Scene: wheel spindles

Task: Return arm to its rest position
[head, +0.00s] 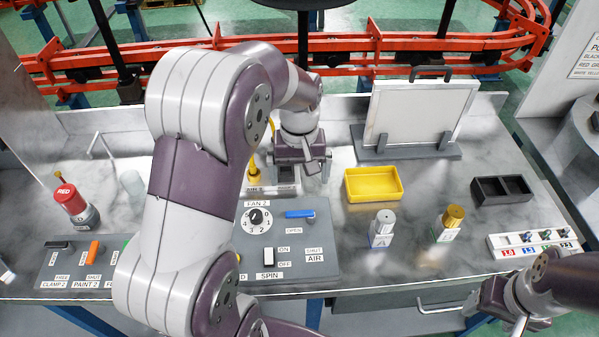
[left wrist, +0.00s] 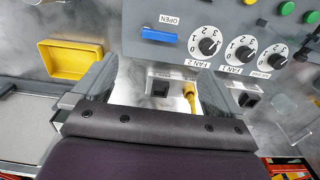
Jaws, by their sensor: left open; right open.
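My left arm (head: 205,190) reaches up over the workbench (head: 370,240) and hides part of its middle. My left gripper (head: 308,165) points down above the bench, close to a small panel marked AIR (head: 270,188) with a yellow fitting. In the left wrist view my left gripper (left wrist: 158,80) is open, with nothing between its fingers. Behind the fingers show a black socket and the yellow fitting (left wrist: 190,98). My right gripper (head: 513,312) is at the lower right, by the bench's front edge, partly cut off by the frame. It is open, and I see nothing held in it.
A yellow tray (head: 373,184), a black divided tray (head: 501,190) and two small bottles stand right of the left gripper. A white board (head: 420,112) stands behind them. The control panel (head: 290,240) has a fan knob and blue lever. A red-topped bottle (head: 72,203) stands left.

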